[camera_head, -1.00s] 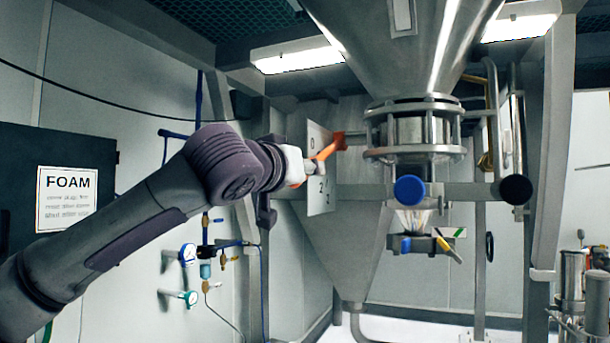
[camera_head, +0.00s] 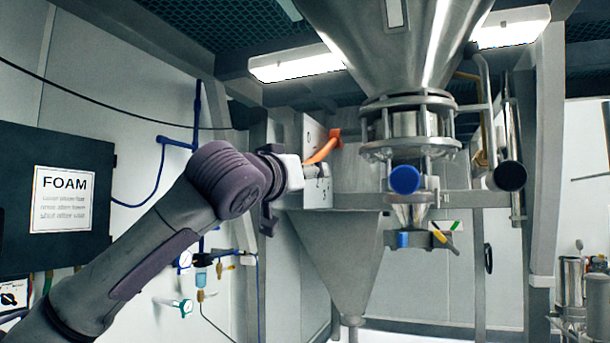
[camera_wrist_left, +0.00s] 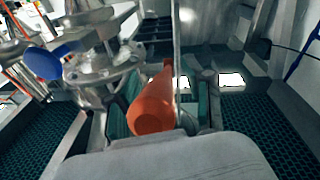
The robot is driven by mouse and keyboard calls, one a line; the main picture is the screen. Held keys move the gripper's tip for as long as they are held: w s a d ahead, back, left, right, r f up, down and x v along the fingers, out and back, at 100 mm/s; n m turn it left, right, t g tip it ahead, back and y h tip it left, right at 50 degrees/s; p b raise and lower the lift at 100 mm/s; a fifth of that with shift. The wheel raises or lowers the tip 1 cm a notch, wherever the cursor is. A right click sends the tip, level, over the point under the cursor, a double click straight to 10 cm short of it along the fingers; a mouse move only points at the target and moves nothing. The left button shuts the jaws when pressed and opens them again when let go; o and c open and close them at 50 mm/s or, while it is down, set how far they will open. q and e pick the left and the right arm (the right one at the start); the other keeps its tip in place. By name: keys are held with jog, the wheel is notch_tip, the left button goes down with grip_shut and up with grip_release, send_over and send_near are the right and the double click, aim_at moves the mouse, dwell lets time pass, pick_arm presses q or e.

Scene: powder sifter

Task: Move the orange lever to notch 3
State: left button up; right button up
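The orange lever (camera_head: 320,152) slants down and left from its pivot beside the numbered notch plate (camera_head: 307,130). My left gripper (camera_head: 318,171) is at the lever's free end, in front of the plate. In the left wrist view the lever (camera_wrist_left: 153,108) lies between the two green-padded fingers of my left gripper (camera_wrist_left: 160,104). The fingers stand apart, with a gap on the lever's right side. My right gripper is out of view.
A steel hopper with a flanged neck (camera_head: 405,150) and a blue round cap (camera_head: 405,180) stands right of the lever. A dark panel with a FOAM sign (camera_head: 62,200) is at the left. Gauges and blue pipes (camera_head: 196,110) run along the left wall.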

pick_arm(q)
jog(key=v, duration=1.2)
